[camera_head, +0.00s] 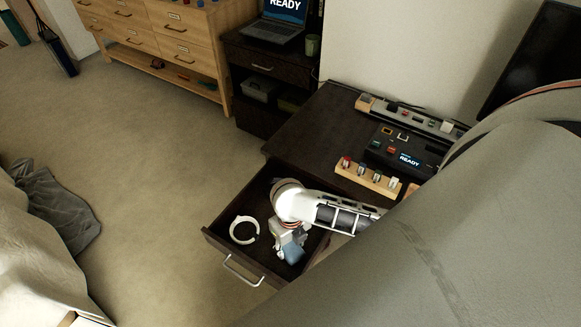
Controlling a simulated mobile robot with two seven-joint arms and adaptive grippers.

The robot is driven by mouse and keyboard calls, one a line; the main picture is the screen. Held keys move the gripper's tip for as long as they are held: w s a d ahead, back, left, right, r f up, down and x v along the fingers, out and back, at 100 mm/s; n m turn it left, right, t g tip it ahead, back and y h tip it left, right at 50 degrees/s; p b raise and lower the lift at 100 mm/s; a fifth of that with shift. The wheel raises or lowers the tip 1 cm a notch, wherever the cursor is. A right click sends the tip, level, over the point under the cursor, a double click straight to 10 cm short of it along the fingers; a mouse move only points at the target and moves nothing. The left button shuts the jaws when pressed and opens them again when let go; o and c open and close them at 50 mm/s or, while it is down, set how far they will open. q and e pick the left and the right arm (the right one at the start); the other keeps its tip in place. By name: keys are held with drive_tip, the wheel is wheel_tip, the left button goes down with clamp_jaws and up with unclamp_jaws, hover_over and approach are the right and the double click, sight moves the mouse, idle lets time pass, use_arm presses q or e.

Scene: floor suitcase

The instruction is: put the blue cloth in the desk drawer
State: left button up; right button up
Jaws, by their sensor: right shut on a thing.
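The desk drawer (213,238) is pulled open from the dark desk and shows its inside. My right gripper (291,247) reaches down into or just over the drawer, near its right side. It is shut on the blue cloth (292,252), a small grey-blue piece hanging below the fingers. I cannot tell whether the cloth touches the drawer floor. A white ring-shaped object (244,230) lies in the drawer, left of the gripper. My left gripper is not in view.
The desk top (318,130) carries a wooden block with several knobs (369,176), a black device with a lit screen (405,152) and a long strip (412,115). The drawer handle (242,270) sticks out in front. A bed with grey bedding (40,250) stands at far left.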

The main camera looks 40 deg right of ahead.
sight(290, 247)
drive_tip(key=o, duration=1)
wheel_tip(290, 247, up, 12)
drive_tip(key=shift+r, duration=0.1)
